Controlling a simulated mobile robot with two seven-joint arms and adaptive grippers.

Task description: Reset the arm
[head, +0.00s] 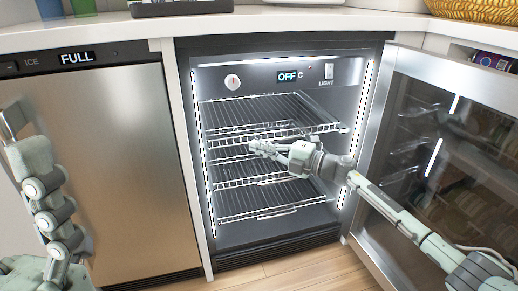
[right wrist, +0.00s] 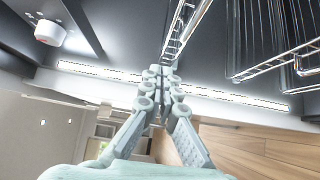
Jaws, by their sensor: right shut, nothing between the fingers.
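My right arm comes in from the right past the open fridge door. My right gripper (head: 254,147) is in front of or among the wire racks of the open fridge (head: 280,228); I cannot tell how deep. The right wrist view shows its fingers (right wrist: 160,72) together and empty, close to a metal rack edge (right wrist: 183,30). My left arm stands folded at the left of the head view, and I do not make out its gripper.
The glass fridge door (head: 440,150) stands open at the right, beside my right forearm. Wire racks (head: 265,110) fill the fridge and look empty. An ice maker (head: 125,170) stands left of it. A counter (head: 280,22) runs above, with a yellow basket (head: 475,8).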

